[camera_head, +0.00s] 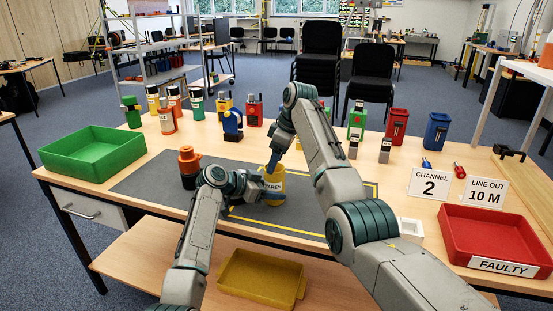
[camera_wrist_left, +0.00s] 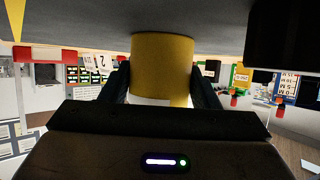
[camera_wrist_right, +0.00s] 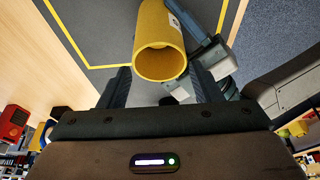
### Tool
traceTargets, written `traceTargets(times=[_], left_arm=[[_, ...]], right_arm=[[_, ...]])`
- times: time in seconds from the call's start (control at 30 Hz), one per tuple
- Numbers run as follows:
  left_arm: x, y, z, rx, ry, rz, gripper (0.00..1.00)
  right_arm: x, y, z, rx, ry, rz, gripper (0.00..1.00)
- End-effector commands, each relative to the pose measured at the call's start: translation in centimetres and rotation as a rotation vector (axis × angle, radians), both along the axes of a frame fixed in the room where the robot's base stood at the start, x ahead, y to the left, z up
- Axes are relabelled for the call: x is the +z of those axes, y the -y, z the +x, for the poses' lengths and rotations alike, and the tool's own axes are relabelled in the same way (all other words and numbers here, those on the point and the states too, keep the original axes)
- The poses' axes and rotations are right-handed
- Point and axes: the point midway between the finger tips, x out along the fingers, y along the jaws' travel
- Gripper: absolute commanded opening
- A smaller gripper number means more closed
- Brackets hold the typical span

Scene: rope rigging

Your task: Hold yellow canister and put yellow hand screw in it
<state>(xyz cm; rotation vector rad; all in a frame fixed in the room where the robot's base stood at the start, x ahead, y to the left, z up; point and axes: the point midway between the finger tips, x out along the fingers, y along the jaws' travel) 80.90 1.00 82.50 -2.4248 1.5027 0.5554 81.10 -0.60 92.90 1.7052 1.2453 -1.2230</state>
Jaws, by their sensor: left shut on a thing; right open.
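The yellow canister (camera_head: 273,184) stands upright on the grey mat near the table's middle. My left gripper (camera_head: 257,190) is shut on its side; the left wrist view shows the yellow wall (camera_wrist_left: 162,62) between the fingers. My right gripper (camera_head: 274,163) is open above the canister and points down. In the right wrist view the canister's open mouth (camera_wrist_right: 160,63) lies below and between the spread fingers, with nothing held between them. I see no loose object inside the mouth. I cannot make out the yellow hand screw in any view.
An orange canister (camera_head: 189,160) stands left of my left gripper. A green tray (camera_head: 92,172) is at the left and a red FAULTY tray (camera_head: 490,225) at the right. Several bottles and devices line the back edge. A white square box (camera_head: 411,229) stands right of the mat.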

Motion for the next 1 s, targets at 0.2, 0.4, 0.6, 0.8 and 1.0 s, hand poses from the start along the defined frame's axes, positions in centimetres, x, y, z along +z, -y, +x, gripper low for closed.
traceTargets(times=[0.2, 0.4, 0.6, 0.8, 1.0], left_arm=[[0.0, 0.0, 0.0, 0.000, 0.000, 0.000, 0.28], [0.0, 0.0, 0.0, 0.000, 0.000, 0.000, 0.28], [0.0, 0.0, 0.0, 0.000, 0.000, 0.000, 0.28], [0.0, 0.0, 0.0, 0.000, 0.000, 0.000, 0.28], [0.0, 0.0, 0.0, 0.000, 0.000, 0.000, 0.28]], right_arm=[[0.0, 0.0, 0.0, 0.000, 0.000, 0.000, 0.58], [0.9, 0.0, 0.0, 0.001, 0.002, 0.001, 0.58], [2.5, 0.0, 0.0, 0.000, 0.001, 0.001, 0.58], [4.1, 0.0, 0.0, 0.000, 0.001, 0.000, 0.58], [5.7, 0.0, 0.0, 0.000, 0.000, -0.001, 0.58]])
